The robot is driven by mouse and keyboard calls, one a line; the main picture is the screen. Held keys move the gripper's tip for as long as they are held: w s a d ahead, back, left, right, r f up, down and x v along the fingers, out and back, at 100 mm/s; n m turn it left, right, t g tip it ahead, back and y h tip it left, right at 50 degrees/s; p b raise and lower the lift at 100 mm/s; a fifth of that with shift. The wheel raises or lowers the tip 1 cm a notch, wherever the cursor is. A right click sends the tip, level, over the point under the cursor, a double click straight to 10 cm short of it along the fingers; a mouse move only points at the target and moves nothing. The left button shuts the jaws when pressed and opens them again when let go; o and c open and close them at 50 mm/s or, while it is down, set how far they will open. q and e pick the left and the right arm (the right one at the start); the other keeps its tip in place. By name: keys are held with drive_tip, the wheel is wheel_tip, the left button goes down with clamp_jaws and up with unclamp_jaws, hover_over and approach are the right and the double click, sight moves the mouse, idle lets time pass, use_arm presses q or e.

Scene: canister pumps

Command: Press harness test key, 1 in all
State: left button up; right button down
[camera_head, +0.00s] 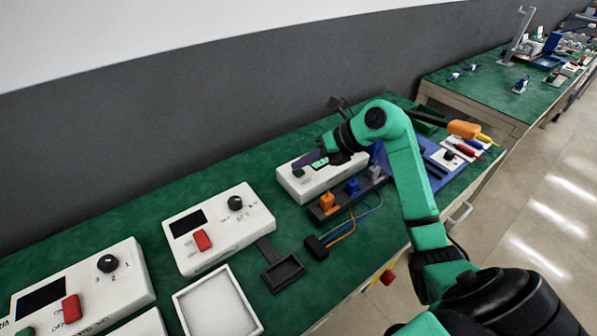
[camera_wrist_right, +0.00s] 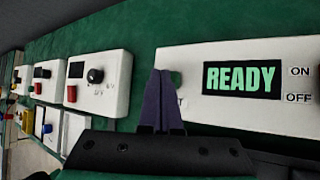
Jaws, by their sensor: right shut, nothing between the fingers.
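The white harness test box (camera_head: 322,182) stands on the green bench under my right arm. Its screen reads READY in green in the right wrist view (camera_wrist_right: 241,78), with ON and OFF printed beside it. A small green key (camera_head: 298,172) shows at the box's left end; in the wrist view a sliver of green (camera_wrist_right: 176,78) shows beside my fingertips, which partly hide it. My right gripper (camera_head: 303,162) has its purple fingers (camera_wrist_right: 160,74) shut and empty, close over that end of the box. I cannot tell whether they touch the key. My left gripper is not in view.
A dark connector block (camera_head: 325,212) with orange and blue plugs and wires sits in front of the box. Other white boxes with red keys and black knobs (camera_head: 219,228) stand to the left, near a white tray (camera_head: 217,302). A blue tray (camera_head: 440,165) lies right.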

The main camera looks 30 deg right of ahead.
sight(303, 172)
drive_tip(key=shift+f+b, duration=0.4)
drive_tip(key=shift+f, duration=0.05)
idle(0.6)
drive_tip(key=shift+r+p, duration=0.7)
drive_tip(key=shift+r, duration=0.2)
drive_tip(key=shift+r, duration=0.1)
wheel_tip(303, 172, up, 5)
drive_tip(key=p, duration=0.3)
drive_tip(key=shift+p, duration=0.4)
idle(0.3)
